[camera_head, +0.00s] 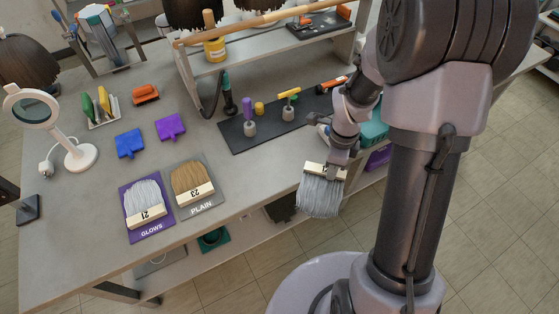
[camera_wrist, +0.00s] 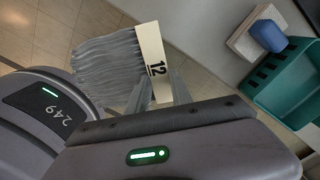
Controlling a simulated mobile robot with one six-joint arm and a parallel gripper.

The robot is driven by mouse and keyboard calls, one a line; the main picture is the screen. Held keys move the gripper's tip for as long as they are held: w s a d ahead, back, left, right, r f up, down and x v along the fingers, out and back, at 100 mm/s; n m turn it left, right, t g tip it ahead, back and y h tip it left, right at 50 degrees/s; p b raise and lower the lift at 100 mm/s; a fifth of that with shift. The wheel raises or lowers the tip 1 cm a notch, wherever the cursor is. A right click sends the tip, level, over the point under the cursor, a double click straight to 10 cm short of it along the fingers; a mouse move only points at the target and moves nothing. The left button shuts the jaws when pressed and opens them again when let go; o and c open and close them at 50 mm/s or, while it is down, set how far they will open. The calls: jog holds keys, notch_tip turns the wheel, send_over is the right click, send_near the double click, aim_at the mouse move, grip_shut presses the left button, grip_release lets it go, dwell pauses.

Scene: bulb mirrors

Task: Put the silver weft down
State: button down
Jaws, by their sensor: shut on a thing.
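My gripper (camera_head: 338,172) is shut on the cream top strip of a silver-grey weft (camera_head: 318,195), which hangs beyond the table's front edge, above the floor. In the wrist view the silver weft (camera_wrist: 108,68) shows its strip marked 12, with my gripper's fingertips (camera_wrist: 165,88) at the strip. A pale silver-white weft (camera_head: 145,202) with a numbered strip lies on the purple GLOWS mat (camera_head: 150,235). A brown weft (camera_head: 190,182) lies on the grey PLAIN mat (camera_head: 205,207).
A ring mirror lamp (camera_head: 80,157) stands at the left. Blue (camera_head: 130,143) and purple (camera_head: 171,126) clips lie behind the mats. A dark mat (camera_head: 235,138) holds small tools. The tabletop right of the PLAIN mat is bare. A teal bin (camera_wrist: 280,85) is at the right in the wrist view.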

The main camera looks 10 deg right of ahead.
jog(key=m, duration=0.1)
jog(key=d+m, duration=0.1)
jog(key=m, duration=0.2)
jog(key=shift+s+d+f, duration=0.2)
jog(key=shift+s, duration=0.1)
jog(key=shift+w+f+m, duration=0.15)
jog(key=shift+w+m, duration=0.15)
jog(key=shift+m, duration=0.1)
jog(key=w+a+b, duration=0.1)
jog(key=w, duration=0.3)
jog(key=w+a+f+b, duration=0.1)
jog(key=w+a, duration=0.1)
jog(key=w, duration=0.3)
jog(key=w+a, duration=0.1)
jog(key=w, duration=0.4)
jog(key=shift+w+a+f+b, duration=0.1)
jog(key=shift+a+f+b, duration=0.15)
jog(key=shift+b, duration=0.15)
jog(key=f, duration=0.1)
jog(key=f+b, duration=0.2)
jog(key=shift+w+f, duration=0.25)
jog(key=shift+f, duration=0.15)
jog(key=shift+r, duration=0.2)
jog(key=shift+f, duration=0.15)
jog(key=c, duration=1.1)
grip_release()
jog(key=shift+c, duration=0.2)
